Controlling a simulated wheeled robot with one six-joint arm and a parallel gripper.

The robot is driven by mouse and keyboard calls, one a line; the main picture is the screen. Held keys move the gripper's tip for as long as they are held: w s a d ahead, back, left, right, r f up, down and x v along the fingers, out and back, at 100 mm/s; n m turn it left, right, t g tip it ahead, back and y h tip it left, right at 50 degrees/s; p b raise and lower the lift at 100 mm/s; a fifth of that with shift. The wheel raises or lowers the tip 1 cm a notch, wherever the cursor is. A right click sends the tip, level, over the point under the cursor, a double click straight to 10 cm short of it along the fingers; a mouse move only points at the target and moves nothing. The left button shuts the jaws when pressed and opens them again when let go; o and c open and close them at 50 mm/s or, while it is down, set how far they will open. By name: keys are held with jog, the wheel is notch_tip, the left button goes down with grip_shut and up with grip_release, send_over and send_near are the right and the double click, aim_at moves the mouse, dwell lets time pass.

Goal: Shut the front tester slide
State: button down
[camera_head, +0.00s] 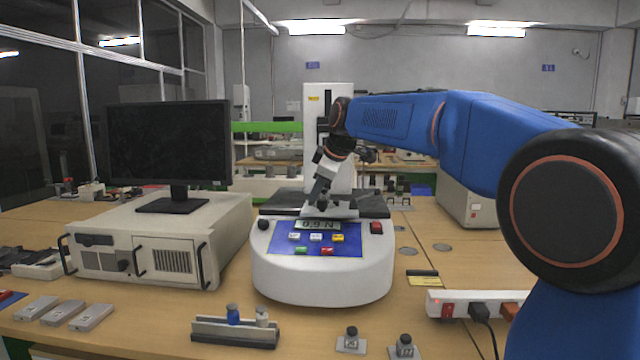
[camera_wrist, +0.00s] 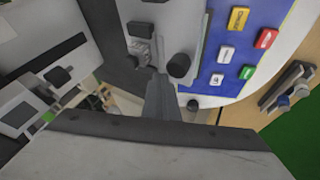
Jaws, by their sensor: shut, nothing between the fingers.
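The white tester (camera_head: 320,278) stands in the middle of the table, with a blue button panel (camera_head: 275,239) and a small display on its front. Its dark slide deck (camera_head: 372,206) lies behind the panel, below the upright white column (camera_head: 343,110). I cannot tell how far the slide is out. My gripper (camera_head: 321,203) is shut and empty, pointing down over the deck just behind the display. In the wrist view, the gripper's fingers (camera_wrist: 160,78) are together beside a black knob (camera_wrist: 179,65); contact is unclear. The blue panel (camera_wrist: 246,45) shows at the right there.
A monitor (camera_head: 168,143) stands on a beige box (camera_head: 160,240) to the left. A grey rail rack (camera_head: 235,332) with small weights, two more weights (camera_head: 351,340) and a power strip (camera_head: 470,304) lie along the front. Some table right of the tester is clear.

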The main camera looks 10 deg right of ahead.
jog(key=shift+w+a+f, duration=0.15)
jog(key=shift+w+f, duration=0.25)
jog(key=shift+f, duration=0.15)
jog(key=w+d, duration=0.1)
jog(key=w, duration=0.2)
jog(key=w+d, duration=0.1)
jog(key=w, duration=0.2)
jog(key=w+d, duration=0.1)
jog(key=w, duration=0.1)
jog(key=shift+w, duration=0.4)
jog(key=shift+r, duration=0.1)
